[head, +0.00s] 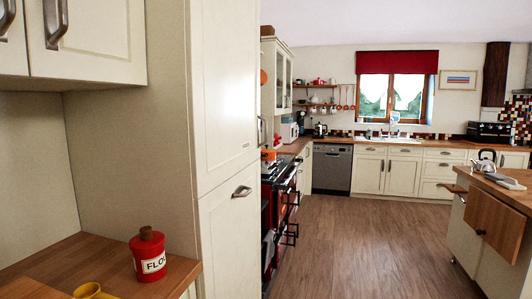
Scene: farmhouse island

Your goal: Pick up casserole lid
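I cannot clearly make out a casserole lid in the head view. A small orange-red item (268,155) sits on or near the dark red range cooker (281,183), partly hidden behind the tall cream cupboard; it is too small to tell whether it is a casserole or its lid. My gripper is not in this view.
The tall cream cupboard (226,150) stands close by. A wooden worktop (75,262) at lower left holds a red flour canister (148,255) and a yellow item (88,291). The island (490,235) at right carries a kettle (485,165). The wooden floor (350,245) between is clear.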

